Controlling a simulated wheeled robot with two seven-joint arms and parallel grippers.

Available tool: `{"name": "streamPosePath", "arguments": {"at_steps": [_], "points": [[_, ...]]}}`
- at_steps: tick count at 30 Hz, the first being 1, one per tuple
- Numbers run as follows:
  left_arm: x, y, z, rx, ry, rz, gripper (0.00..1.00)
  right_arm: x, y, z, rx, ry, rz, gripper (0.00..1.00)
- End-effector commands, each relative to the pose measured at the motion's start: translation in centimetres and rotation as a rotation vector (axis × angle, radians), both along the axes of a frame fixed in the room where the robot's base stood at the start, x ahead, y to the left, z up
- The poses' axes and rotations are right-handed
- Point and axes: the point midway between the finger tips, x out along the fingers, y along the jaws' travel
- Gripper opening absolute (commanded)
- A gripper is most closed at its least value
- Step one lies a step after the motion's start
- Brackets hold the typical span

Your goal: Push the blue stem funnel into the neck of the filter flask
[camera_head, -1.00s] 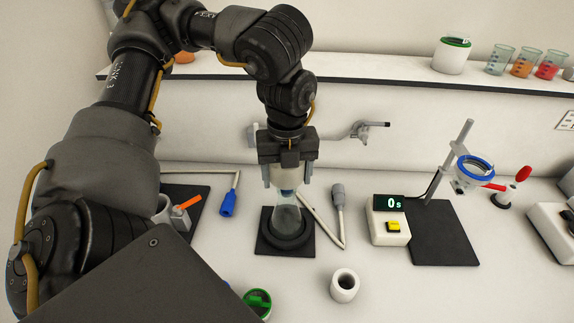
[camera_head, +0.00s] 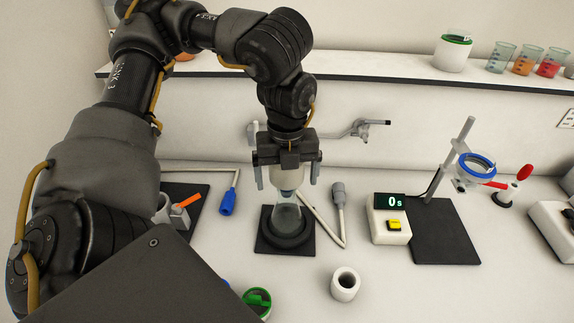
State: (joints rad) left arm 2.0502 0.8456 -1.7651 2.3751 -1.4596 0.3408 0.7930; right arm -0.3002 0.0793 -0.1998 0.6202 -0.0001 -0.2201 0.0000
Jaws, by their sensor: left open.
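The filter flask (camera_head: 286,216) is clear glass and stands upright in a dark round holder (camera_head: 287,242) on a black square mat. The funnel (camera_head: 287,178) is a pale cup with a blue part at its lower end, upright at the flask's neck. How deep its stem sits in the neck cannot be told. My left gripper (camera_head: 287,181) is open above the flask, pointing down. Its fingers stand apart on either side of the funnel, with gaps showing. The gripper body hides the funnel's top. My right gripper is not in view.
Right of the flask lie a grey-handled tool (camera_head: 338,195) and a timer box (camera_head: 388,222). A white ring-shaped cup (camera_head: 345,284) and a green-topped item (camera_head: 257,301) stand in front. A blue-ended tool (camera_head: 228,203) lies left. A clamp stand (camera_head: 448,160) is at right.

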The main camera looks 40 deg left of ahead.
Motion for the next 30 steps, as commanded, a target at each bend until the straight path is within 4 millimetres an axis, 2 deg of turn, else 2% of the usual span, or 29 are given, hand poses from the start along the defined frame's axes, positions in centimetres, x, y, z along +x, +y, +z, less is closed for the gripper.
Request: {"name": "streamPosePath", "arguments": {"at_steps": [4, 7, 15, 21, 30], "points": [[0.1, 0.0, 0.4, 0.0, -0.001, 0.0, 0.92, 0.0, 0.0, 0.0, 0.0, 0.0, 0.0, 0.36], [0.1, 0.0, 1.5, 0.001, -0.005, 0.0, 0.92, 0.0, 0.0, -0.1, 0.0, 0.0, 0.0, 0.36], [0.1, 0.0, 6.6, 0.001, -0.006, 0.001, 0.92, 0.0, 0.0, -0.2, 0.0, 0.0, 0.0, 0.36], [0.1, 0.0, 9.7, 0.001, -0.003, 0.001, 0.92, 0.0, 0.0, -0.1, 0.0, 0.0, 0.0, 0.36], [0.0, 0.0, 10.8, 0.0, 0.001, 0.0, 0.92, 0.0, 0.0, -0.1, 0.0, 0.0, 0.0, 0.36]]}}
